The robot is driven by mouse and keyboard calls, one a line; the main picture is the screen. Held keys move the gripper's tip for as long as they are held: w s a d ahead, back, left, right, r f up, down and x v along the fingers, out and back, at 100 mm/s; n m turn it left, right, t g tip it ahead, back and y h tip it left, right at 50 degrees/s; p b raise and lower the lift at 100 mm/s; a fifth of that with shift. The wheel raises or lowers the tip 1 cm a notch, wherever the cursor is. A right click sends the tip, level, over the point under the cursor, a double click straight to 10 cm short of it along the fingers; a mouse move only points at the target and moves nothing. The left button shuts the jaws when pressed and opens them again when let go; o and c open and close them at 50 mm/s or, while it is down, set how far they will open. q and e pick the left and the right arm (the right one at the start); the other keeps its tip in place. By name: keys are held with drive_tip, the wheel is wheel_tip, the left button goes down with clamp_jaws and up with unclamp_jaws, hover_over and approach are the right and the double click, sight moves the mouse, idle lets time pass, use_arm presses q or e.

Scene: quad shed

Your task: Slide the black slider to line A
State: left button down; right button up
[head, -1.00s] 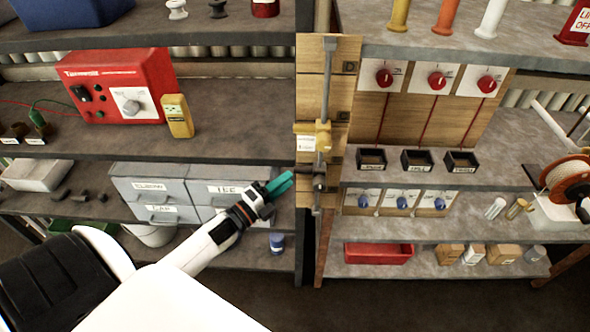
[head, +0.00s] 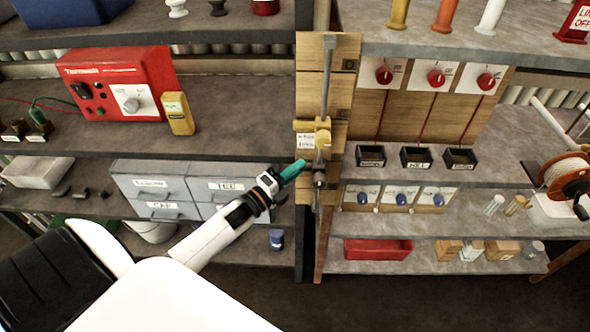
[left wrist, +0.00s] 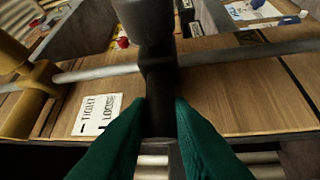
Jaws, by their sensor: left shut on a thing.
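A vertical board carries a grey metal rod (head: 326,85). The black slider (head: 319,179) sits low on the rod, below a brass clamp (head: 322,140). My left gripper (head: 301,167) reaches in from the left at the slider's height. In the left wrist view its green fingers (left wrist: 157,115) are shut on the black slider (left wrist: 157,75), one on each side of its dark stem. The brass clamp (left wrist: 28,95) stands left of it there, apart, with a TIGHT/LOOSE label (left wrist: 97,114) near it. My right gripper is out of view.
Grey drawers (head: 150,185) stand on the shelf left of the board, beside my left arm. A red tester box (head: 115,85) and a yellow meter (head: 178,113) stand above. Right of the board are red knobs (head: 436,78), black trays (head: 415,158) and a cable reel (head: 568,178).

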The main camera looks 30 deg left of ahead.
use_arm(q)
wheel_tip(320, 180, down, 13)
drive_tip(key=b, duration=1)
drive_tip(key=shift+s+r, duration=0.1)
drive_tip(key=shift+r, duration=0.2)
drive_tip(key=c, duration=1.6)
unclamp_jaws()
drive_tip(key=shift+o, duration=0.2)
drive_tip(key=shift+r, duration=0.15)
drive_tip(key=b+v, duration=0.1)
drive_tip(key=v, duration=1.1)
